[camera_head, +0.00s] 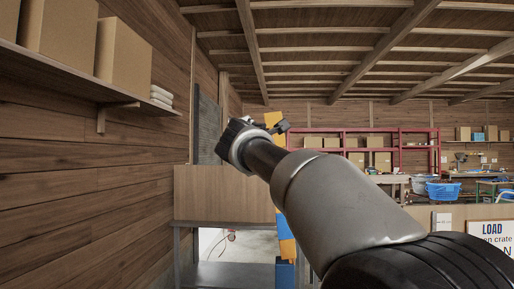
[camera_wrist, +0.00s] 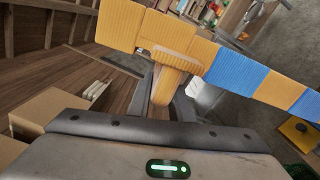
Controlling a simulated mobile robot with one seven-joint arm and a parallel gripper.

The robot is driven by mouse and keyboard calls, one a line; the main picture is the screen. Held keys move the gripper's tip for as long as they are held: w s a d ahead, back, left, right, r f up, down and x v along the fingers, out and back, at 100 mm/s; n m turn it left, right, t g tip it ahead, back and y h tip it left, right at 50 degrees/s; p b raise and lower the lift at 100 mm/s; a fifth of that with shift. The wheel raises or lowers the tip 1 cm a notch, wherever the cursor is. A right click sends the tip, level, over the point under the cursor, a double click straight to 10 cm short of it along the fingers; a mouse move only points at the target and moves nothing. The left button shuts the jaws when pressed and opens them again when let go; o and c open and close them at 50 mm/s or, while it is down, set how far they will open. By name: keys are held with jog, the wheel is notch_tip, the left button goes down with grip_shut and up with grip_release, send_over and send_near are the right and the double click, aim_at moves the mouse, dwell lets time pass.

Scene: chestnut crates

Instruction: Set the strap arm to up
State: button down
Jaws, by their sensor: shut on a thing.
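The strap arm is a long bar banded in yellow and blue. In the wrist view the strap arm (camera_wrist: 238,76) runs slantwise from the upper left to the lower right. A yellow grip piece (camera_wrist: 178,60) juts from it towards me. My gripper (camera_wrist: 172,102) is shut on this grip piece, with a dark finger on each side. In the head view the strap arm (camera_head: 285,226) stands roughly upright behind my arm, its yellow upper part showing beside my gripper (camera_head: 280,127). My arm hides its middle, and its pivot cannot be made out.
A wooden panel on a grey frame (camera_head: 222,194) stands below my gripper. A wall shelf (camera_head: 85,75) with cardboard boxes runs along the left. Red racking (camera_head: 370,132), a blue basket (camera_head: 444,191) and work tables are farther back. Open air lies above my gripper.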

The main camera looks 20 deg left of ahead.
jog(key=shift+s+r, duration=0.1)
jog(key=shift+r, duration=0.35)
jog(key=c, duration=1.9)
grip_release()
jog(key=shift+o, duration=1.3)
jog(key=shift+a+f, duration=0.1)
jog(key=shift+f, duration=0.15)
jog(key=shift+s+f+b, duration=0.15)
jog(key=shift+s+b, duration=0.15)
jog(key=shift+s, duration=0.05)
jog(key=s+d+b, duration=0.1)
jog(key=s, duration=0.7)
jog(key=s+d+b, duration=0.1)
jog(key=s+d, duration=0.1)
jog(key=s, duration=0.6)
jog(key=shift+d+b, duration=0.25)
jog(key=shift+b, duration=0.15)
jog(key=shift+s, duration=0.1)
